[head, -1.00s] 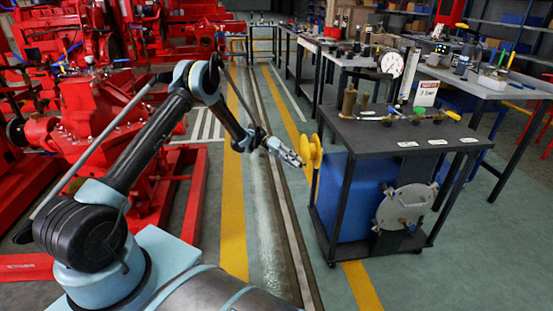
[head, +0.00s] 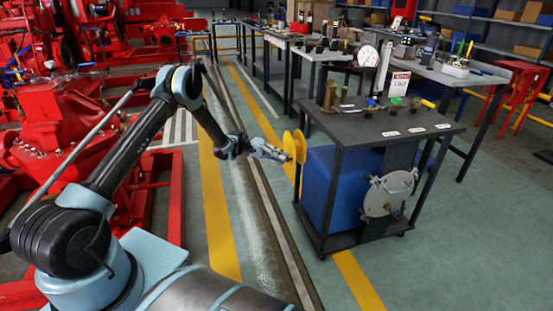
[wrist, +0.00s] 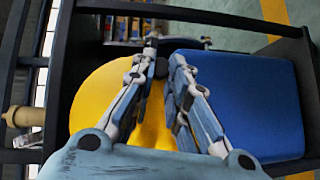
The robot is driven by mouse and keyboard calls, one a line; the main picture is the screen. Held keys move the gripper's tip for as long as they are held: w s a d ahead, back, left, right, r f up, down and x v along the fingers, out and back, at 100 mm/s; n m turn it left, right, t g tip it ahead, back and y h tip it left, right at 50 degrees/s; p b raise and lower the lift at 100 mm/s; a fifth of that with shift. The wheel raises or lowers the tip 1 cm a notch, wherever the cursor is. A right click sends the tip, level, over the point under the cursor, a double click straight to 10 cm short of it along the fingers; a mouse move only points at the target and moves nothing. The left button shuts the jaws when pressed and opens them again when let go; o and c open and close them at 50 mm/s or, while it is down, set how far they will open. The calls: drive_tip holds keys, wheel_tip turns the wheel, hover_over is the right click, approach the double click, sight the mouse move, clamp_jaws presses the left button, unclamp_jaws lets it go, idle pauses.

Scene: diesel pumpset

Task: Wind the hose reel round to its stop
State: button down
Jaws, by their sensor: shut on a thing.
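The hose reel (head: 296,146) is a yellow disc on the left side of a dark wheeled cart (head: 385,127), near its top. It also shows in the wrist view (wrist: 92,98), left of and behind my fingers. My gripper (head: 284,156) reaches in from the left at the reel's face. In the wrist view my gripper (wrist: 163,55) has its two fingers drawn close together in front of the reel, shut on a small dark part of it, likely its handle. The fingers mostly hide that part. I cannot make out the stop.
A blue box (head: 332,185) sits inside the cart frame, close beside my fingers in the wrist view. A round grey plate (head: 390,193) is on the cart's front. Fittings stand on the cart top. Red pumpsets stand at the left. The floor lane between is clear.

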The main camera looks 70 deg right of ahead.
drive_tip(key=shift+s, duration=0.7)
drive_tip(key=c, duration=1.4)
unclamp_jaws()
drive_tip(key=shift+r, duration=0.1)
drive_tip(key=shift+w, duration=0.1)
drive_tip(key=w, duration=0.4)
drive_tip(key=w+r, duration=0.1)
drive_tip(key=w, duration=0.3)
drive_tip(key=w+d, duration=0.1)
drive_tip(key=w, duration=0.3)
drive_tip(key=shift+r, duration=0.15)
drive_tip(key=shift+s, duration=0.15)
drive_tip(key=shift+c, duration=0.2)
